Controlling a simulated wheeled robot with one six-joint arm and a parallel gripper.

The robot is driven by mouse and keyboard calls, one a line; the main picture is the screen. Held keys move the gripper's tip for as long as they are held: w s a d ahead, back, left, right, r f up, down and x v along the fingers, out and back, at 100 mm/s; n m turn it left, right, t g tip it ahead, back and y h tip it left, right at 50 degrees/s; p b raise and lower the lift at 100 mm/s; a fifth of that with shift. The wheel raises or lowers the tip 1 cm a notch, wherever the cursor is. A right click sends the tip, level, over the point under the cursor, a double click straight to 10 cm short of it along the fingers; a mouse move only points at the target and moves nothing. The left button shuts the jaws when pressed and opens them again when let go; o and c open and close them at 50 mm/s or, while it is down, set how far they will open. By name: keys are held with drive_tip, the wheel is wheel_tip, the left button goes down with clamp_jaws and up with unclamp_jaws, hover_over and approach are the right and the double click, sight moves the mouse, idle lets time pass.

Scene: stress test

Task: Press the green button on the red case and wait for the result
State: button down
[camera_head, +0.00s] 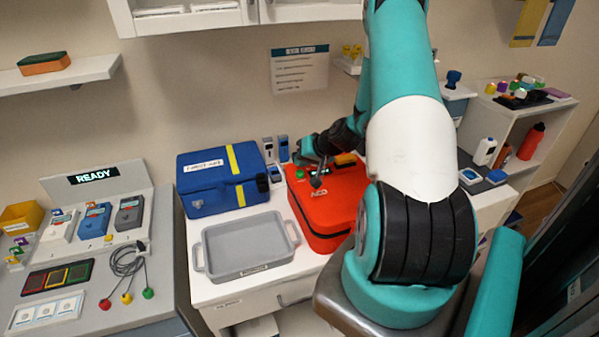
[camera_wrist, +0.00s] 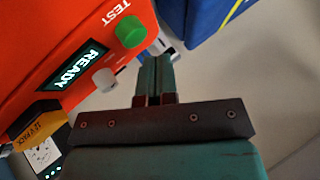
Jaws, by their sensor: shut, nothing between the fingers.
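The red case (camera_head: 330,212) stands on the white cabinet right of the blue case. In the wrist view the red case (camera_wrist: 50,30) fills the upper left, with a green button (camera_wrist: 131,31) beside the word TEST. Its small screen (camera_wrist: 76,66) reads READY, and a pale grey knob (camera_wrist: 105,79) sits below the button. The green button also shows in the head view (camera_head: 300,174). My gripper (camera_wrist: 157,62) is shut and empty, its fingertips just below and right of the green button in the wrist view, apparently apart from it. In the head view my gripper (camera_head: 317,180) is over the case top.
A blue case (camera_head: 220,182) with a yellow stripe stands left of the red case. An empty grey tray (camera_head: 247,271) lies in front. A yellow pack (camera_wrist: 36,126) sits by the red case's screen. A bench with a READY display (camera_head: 93,176) is at left.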

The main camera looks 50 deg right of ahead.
sight(301, 171)
drive_tip(key=shift+f, duration=0.1)
idle(0.4)
drive_tip(key=shift+f+b, duration=0.3)
drive_tip(key=shift+b, duration=0.25)
drive_tip(key=shift+f+b, duration=0.45)
drive_tip(key=shift+f, duration=0.05)
idle(0.4)
drive_tip(key=shift+r, duration=0.2)
drive_tip(key=shift+r+p, duration=0.5)
drive_tip(key=shift+r, duration=0.25)
drive_tip(key=shift+r+p, duration=1.6)
drive_tip(key=shift+r, duration=0.9)
